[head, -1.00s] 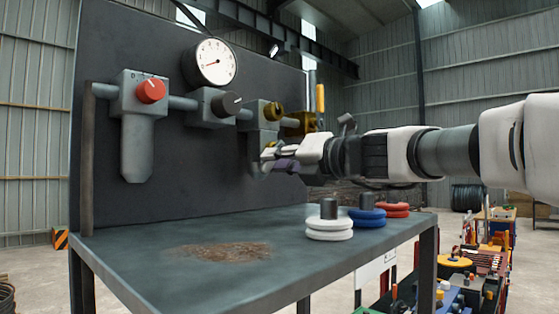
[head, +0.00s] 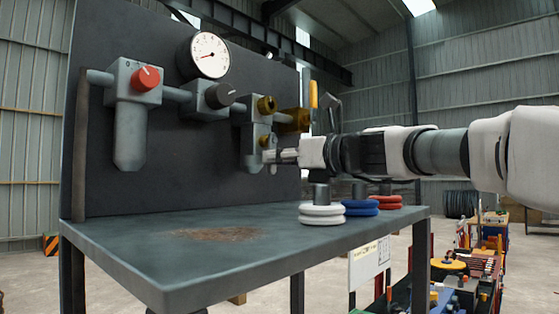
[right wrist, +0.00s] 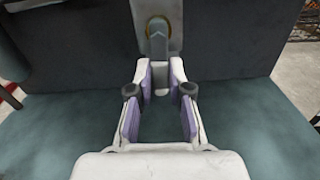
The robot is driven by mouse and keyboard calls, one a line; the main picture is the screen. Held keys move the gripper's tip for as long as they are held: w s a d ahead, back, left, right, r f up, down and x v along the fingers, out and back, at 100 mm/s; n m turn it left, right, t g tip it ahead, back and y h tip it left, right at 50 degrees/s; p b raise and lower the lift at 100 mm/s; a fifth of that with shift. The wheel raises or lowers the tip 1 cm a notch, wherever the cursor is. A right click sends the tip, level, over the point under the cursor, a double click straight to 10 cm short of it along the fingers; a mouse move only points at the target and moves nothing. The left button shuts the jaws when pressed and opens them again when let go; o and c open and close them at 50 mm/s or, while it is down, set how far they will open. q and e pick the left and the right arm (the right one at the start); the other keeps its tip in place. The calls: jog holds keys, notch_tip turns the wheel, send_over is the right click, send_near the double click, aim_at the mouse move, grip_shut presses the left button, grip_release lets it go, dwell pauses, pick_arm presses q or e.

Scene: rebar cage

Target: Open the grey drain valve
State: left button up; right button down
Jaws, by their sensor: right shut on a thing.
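The grey drain valve is low on the grey unit with a brass knob (head: 266,104). Its grey lever (right wrist: 158,45) hangs down from a brass ring in the right wrist view. In the head view my gripper mostly hides the lever, and a small brass fitting (head: 264,142) shows just above it. My right gripper (right wrist: 161,78) is shut on the lever's lower part, with one finger on each side. In the head view the right gripper (head: 274,156) reaches in from the right. My left gripper is not in view.
The bench (head: 170,270) below has clear room at its left and middle. White rings (head: 322,213), blue rings (head: 361,207) and red rings (head: 386,202) stand at its right. A red knob (head: 146,78), black knob (head: 222,95) and gauge (head: 209,55) sit along the dark panel.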

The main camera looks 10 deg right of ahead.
aim_at(272, 110)
jog(key=shift+w+d+n, duration=0.1)
jog(key=shift+n, duration=0.4)
jog(key=c, duration=1.1)
grip_release()
jog(key=shift+w, duration=0.1)
jog(key=shift+w+a+f, duration=0.15)
jog(key=shift+w+a, duration=0.15)
jog(key=shift+w, duration=0.1)
jog(key=shift+s, duration=0.1)
jog(key=r, duration=0.8)
jog(key=shift+w+a+r, duration=0.1)
jog(key=shift+w+r, duration=0.1)
jog(key=shift+r, duration=0.2)
jog(key=shift+s+r, duration=0.1)
jog(key=shift+r, duration=0.45)
